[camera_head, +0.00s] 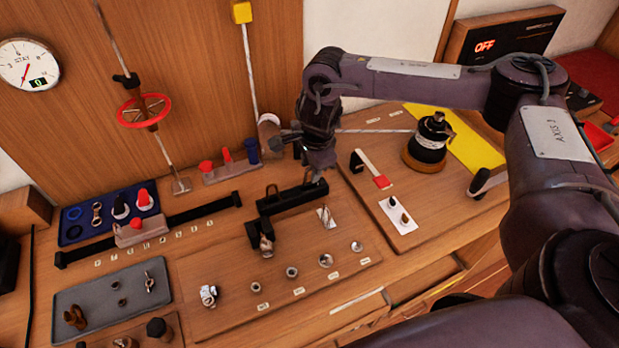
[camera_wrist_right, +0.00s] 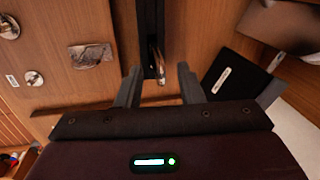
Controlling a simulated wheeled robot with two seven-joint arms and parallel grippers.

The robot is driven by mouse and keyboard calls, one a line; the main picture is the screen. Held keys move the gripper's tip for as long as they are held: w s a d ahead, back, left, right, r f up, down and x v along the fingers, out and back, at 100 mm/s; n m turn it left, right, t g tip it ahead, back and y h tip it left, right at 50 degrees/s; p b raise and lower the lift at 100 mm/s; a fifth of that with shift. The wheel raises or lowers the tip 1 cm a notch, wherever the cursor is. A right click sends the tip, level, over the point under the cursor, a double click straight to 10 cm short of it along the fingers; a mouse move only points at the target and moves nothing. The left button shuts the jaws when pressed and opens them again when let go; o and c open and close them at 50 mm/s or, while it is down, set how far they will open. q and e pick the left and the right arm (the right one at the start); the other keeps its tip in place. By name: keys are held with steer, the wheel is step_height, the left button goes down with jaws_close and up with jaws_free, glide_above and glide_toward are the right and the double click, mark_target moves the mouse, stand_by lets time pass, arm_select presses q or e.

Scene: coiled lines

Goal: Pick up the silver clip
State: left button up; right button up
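My right gripper (camera_head: 288,206) is low over the wooden fittings board. In the right wrist view its two fingers (camera_wrist_right: 160,84) stand apart with a gap between them. A narrow metal piece that looks like the silver clip (camera_wrist_right: 157,62) shows beyond that gap, beside the end of a dark bar (camera_wrist_right: 150,25). I see no finger touching it. In the head view the dark gripper parts crowd this spot, and I cannot tell for sure which small metal piece there is the clip. My left gripper is not in view.
Small metal fittings (camera_head: 326,260) stand in a row on the board. A grey tray (camera_head: 95,295) and a black rail (camera_head: 200,211) are at left.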

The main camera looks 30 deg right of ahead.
steer(key=f, duration=0.3)
steer(key=shift+w+f+p, duration=0.1)
steer(key=shift+w+p, duration=0.2)
steer(key=shift+w, duration=0.1)
steer(key=shift+c, duration=0.4)
steer(key=shift+s, duration=0.1)
steer(key=shift+c, duration=1.1)
jaws_close()
steer(key=shift+r, duration=0.25)
